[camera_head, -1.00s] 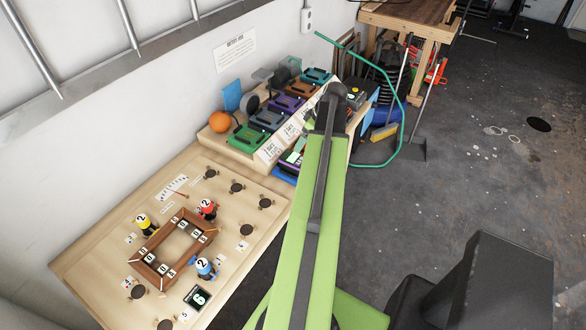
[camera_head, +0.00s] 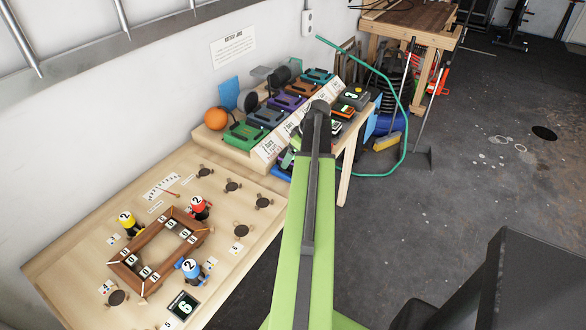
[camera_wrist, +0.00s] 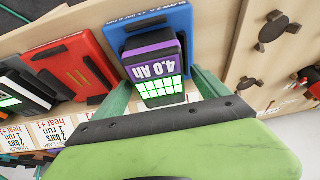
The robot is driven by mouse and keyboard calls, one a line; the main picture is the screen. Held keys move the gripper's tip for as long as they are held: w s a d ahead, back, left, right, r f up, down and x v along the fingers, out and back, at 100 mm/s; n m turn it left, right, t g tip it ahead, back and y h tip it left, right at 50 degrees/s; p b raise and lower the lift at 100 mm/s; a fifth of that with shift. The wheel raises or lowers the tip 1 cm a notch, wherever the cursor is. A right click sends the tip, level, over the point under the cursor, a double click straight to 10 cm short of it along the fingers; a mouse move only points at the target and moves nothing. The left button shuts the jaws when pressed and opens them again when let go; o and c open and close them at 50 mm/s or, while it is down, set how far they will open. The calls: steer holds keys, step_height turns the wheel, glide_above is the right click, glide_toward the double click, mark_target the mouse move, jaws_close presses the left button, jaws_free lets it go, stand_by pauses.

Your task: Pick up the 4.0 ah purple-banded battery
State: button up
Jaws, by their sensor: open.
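The 4.0 Ah battery (camera_wrist: 154,67) is dark with a purple band and a lit panel of green-white cells. In the wrist view it stands on a blue base (camera_wrist: 176,27) on the wooden bench. My gripper (camera_wrist: 160,92) is open, with one green finger on the left of the battery's near end and one on the right. I cannot tell whether either finger touches it. In the head view my arm hides most of the gripper and battery.
A red unit (camera_wrist: 82,62) lies left of the battery. Colored battery docks (camera_head: 268,113) line the back shelf. A game board with a wooden frame (camera_head: 124,260) and pawns occupies the front bench. A green hose (camera_head: 405,139) hangs to the right.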

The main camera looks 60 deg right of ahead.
steer(key=shift+f, duration=0.2)
stand_by(0.5)
steer(key=shift+c, duration=0.2)
jaws_close()
stand_by(0.5)
